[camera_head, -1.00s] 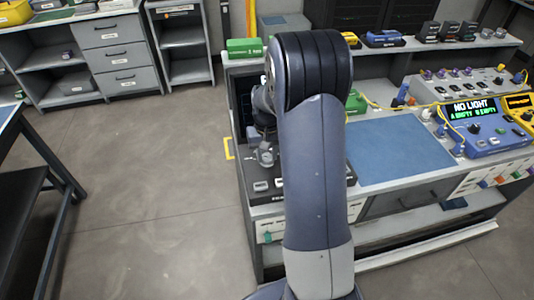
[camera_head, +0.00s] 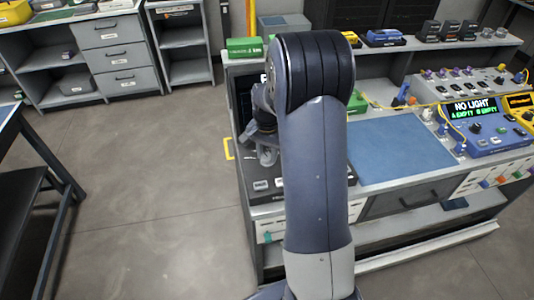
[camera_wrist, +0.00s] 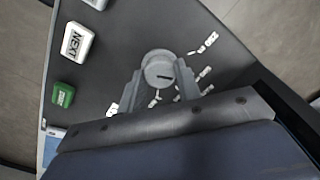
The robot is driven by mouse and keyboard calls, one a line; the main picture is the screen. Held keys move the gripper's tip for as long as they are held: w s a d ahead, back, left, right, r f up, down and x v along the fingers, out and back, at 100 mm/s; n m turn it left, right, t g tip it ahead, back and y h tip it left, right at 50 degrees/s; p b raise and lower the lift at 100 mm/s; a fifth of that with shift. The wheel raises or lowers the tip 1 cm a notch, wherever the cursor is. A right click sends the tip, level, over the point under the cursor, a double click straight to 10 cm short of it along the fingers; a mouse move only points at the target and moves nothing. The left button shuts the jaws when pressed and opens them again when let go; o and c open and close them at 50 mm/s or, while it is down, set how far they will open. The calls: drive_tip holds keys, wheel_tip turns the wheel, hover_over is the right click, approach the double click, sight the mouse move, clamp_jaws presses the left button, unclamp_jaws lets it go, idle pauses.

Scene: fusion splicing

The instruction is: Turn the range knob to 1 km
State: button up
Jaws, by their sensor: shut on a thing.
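The range knob (camera_wrist: 158,67) is a round grey knob with a dark pointer line on its top, on the dark front panel of a device (camera_wrist: 110,45). White labels lie around it, too tilted and small to read. My gripper (camera_wrist: 160,76) is shut on the knob, one finger on each side. In the camera_head view my gripper (camera_head: 266,152) is low over the device at the left end of the bench. The knob cannot be made out there, and my arm hides much of the device.
A white NEXT button (camera_wrist: 73,42) and a green button (camera_wrist: 63,95) sit left of the knob. A blue mat (camera_head: 398,148) lies on the bench to the right. A blue splicer (camera_head: 480,125) there reads NO LIGHT. A green box (camera_head: 244,47) stands on the shelf behind.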

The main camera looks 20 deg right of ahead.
sight(267, 156)
drive_tip(key=m, duration=0.4)
drive_tip(key=shift+m, duration=2.2)
drive_tip(key=o, duration=1)
drive_tip(key=shift+r, duration=0.1)
wheel_tip(267, 156, up, 11)
drive_tip(key=shift+f+b, duration=0.2)
drive_tip(key=shift+b, duration=0.15)
